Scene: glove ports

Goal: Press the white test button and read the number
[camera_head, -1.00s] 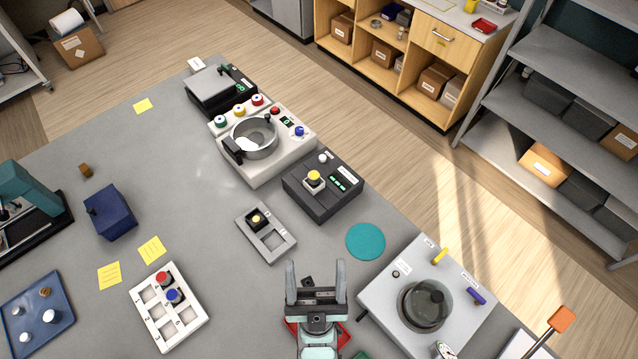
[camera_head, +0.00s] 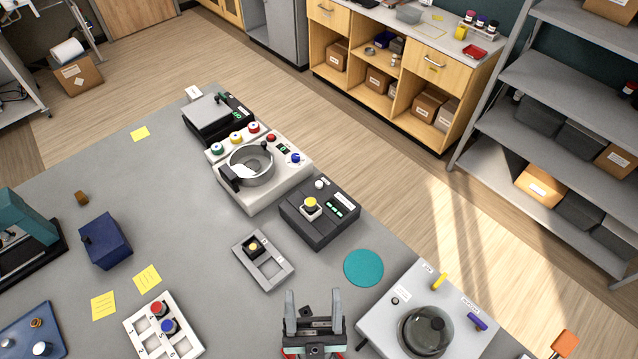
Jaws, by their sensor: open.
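The white test button (camera_head: 319,184) is a small round knob on the back left of a dark grey box (camera_head: 301,225). The box also carries a yellow-topped piece (camera_head: 311,205) in a pale socket and a green-lit display (camera_head: 342,209), whose digits are too small to read. My gripper (camera_head: 313,298) is at the bottom centre with its two grey fingers apart and nothing between them. It is in front of the box, well apart from the button. Nothing hides the button.
A grey two-slot tray (camera_head: 277,270) with a yellow-topped piece lies left of my gripper. A teal disc (camera_head: 363,268) lies to the right, by a light grey box with a dark dome (camera_head: 427,330). A white machine with a metal bowl (camera_head: 262,195) stands behind, left of the dark box.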

